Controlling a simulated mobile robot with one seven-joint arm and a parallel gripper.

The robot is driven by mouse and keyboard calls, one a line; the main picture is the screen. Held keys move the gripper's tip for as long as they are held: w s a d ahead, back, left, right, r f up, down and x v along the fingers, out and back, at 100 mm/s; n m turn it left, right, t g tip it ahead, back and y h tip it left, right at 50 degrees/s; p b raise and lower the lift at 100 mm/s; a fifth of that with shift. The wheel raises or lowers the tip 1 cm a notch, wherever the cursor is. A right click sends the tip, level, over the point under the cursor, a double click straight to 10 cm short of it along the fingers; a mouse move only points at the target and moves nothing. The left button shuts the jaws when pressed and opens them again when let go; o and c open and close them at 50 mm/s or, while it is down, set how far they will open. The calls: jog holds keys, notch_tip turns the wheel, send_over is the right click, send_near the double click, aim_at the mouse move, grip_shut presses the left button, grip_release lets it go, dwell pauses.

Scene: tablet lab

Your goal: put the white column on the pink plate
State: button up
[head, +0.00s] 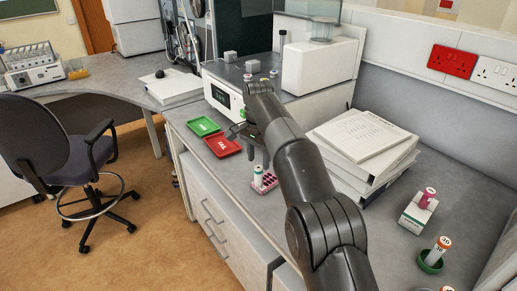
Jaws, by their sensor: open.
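A small white column (258,177) with a green top stands upright at the left edge of a pink plate (270,180) with dark round spots. I cannot tell whether it stands on the plate or just beside it. Both are near the front edge of the bench. My gripper (257,157) is open and points down just above and behind them. Its fingers are small and partly hidden by my arm, and no held object shows between them.
A green tray (203,126) and a red tray (222,145) lie left of my gripper. A white instrument (225,97) stands behind. Stacked binders (362,140), a pink-topped column on a white block (417,214) and an orange-topped column in a green holder (430,262) stand right.

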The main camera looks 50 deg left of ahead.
aim_at(259, 167)
jog(key=shift+r, duration=2)
